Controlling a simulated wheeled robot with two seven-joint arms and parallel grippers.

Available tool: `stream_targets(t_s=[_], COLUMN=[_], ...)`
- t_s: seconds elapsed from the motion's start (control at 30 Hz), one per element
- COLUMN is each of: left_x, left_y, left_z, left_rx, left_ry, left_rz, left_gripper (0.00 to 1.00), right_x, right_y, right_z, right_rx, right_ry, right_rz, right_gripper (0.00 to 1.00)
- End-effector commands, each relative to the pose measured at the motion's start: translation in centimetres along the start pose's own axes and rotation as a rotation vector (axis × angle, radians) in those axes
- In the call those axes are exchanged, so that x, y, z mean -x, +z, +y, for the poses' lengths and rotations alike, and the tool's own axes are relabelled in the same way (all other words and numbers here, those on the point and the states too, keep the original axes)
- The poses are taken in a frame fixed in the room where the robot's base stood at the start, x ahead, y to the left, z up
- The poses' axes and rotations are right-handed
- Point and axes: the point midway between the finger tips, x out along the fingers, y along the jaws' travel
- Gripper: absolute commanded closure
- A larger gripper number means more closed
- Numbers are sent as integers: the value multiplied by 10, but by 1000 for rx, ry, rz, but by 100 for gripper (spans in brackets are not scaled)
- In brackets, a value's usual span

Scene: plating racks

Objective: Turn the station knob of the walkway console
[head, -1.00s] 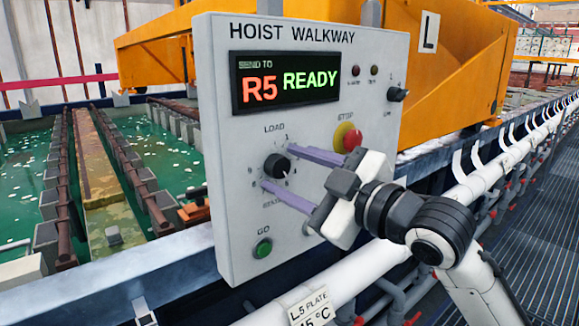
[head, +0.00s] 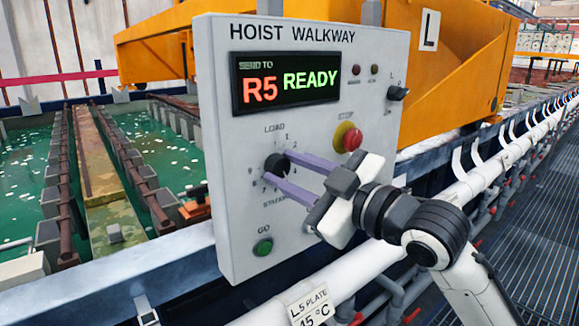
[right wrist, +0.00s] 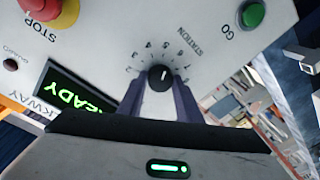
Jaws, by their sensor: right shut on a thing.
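The walkway console (head: 300,215) is a pale upright panel marked HOIST WALKWAY. Its display (head: 286,80) reads SEND TO R5 READY. The black round station knob (head: 275,165) is at the panel's middle left, within a ring of numbers. My right gripper (head: 279,168) has its two purple fingers shut on the knob, one on either side. In the right wrist view the knob (right wrist: 160,77) sits between the fingertips, its white pointer mark towards the numbers, which appear upside down. Part of the number ring is hidden by the fingers. My left gripper is not in view.
A green GO button (head: 264,247) is below the knob. A red stop button (head: 349,138) on a yellow collar is close above my right gripper. A small black selector (head: 398,93) is at the upper right. A white pipe (head: 370,262) runs below the console.

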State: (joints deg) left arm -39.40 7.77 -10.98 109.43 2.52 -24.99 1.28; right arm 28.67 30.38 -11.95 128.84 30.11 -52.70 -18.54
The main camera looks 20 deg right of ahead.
Motion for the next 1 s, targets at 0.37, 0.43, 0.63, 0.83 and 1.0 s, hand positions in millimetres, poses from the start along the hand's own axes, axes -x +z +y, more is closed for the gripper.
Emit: stream_targets(t_s=[0.37, 0.43, 0.63, 0.83, 1.0], left_x=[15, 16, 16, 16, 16], left_y=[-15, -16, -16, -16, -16], left_z=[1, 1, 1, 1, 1], left_rx=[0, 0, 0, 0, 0], left_ry=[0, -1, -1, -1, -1], left_rz=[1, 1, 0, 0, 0], left_gripper=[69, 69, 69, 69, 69], right_x=[0, 0, 0, 0, 0], right_y=[0, 0, 1, 1, 1], right_z=[-1, -1, -2, -2, -2], right_rx=[-258, -297, -379, -413, -417], right_ry=[11, 13, 19, 21, 21], right_rz=[14, 17, 23, 25, 25], right_gripper=[91, 91, 91, 91, 91])
